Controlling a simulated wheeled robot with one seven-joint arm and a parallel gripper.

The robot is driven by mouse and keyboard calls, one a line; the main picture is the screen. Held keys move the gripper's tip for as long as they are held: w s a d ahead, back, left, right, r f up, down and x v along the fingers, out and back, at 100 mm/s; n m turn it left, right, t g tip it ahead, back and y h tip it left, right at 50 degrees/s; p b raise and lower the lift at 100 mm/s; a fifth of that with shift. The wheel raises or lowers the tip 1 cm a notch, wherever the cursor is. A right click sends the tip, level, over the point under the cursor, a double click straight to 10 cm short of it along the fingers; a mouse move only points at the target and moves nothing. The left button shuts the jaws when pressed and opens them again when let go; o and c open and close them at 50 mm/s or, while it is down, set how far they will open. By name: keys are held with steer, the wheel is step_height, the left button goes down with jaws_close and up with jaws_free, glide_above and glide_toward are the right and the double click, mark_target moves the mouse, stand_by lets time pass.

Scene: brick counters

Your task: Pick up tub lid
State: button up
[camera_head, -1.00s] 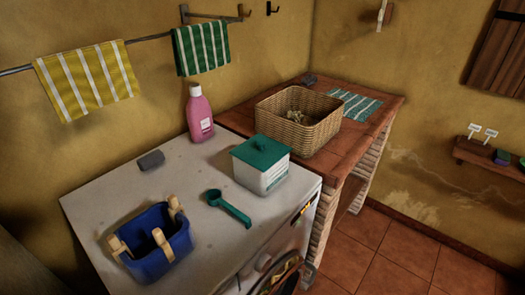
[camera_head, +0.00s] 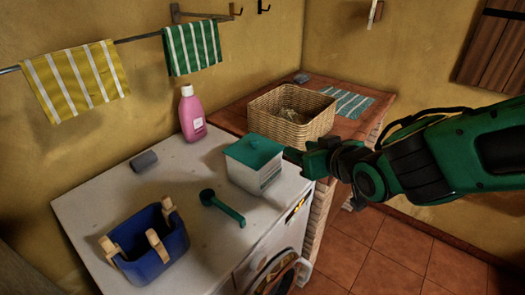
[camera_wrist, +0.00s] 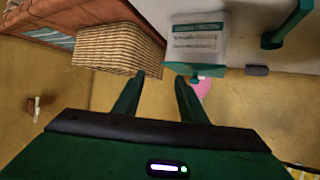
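The tub lid (camera_head: 254,149) is a flat green square with a small handle, sitting on the white tub (camera_head: 242,174) on the white machine top. In the wrist view the lid (camera_wrist: 195,69) is a green band along the tub's edge, just right of my gripper's fingers. My gripper (camera_wrist: 160,80) is open with nothing between its fingers. In the head view my gripper (camera_head: 296,157) is at the right side of the tub, close to the lid's right edge. Its fingertips are hard to make out there, and I cannot tell whether they touch the lid.
A wicker basket (camera_head: 290,122) stands on the tiled counter behind the tub. A pink bottle (camera_head: 192,117), grey block (camera_head: 144,161), green scoop (camera_head: 222,207) and blue caddy (camera_head: 151,248) with wooden pegs share the machine top (camera_head: 105,202). Clear surface lies between them.

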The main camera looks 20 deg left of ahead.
steer(key=n+y, duration=0.1)
steer(key=y, duration=0.1)
glide_toward(255, 141)
steer(key=x, duration=0.4)
steer(key=shift+w+f, duration=0.15)
steer(key=shift+w, duration=0.15)
steer(key=shift+a+x, duration=0.2)
steer(key=shift+x, duration=2.9)
steer(key=shift+s, duration=0.2)
jaws_close()
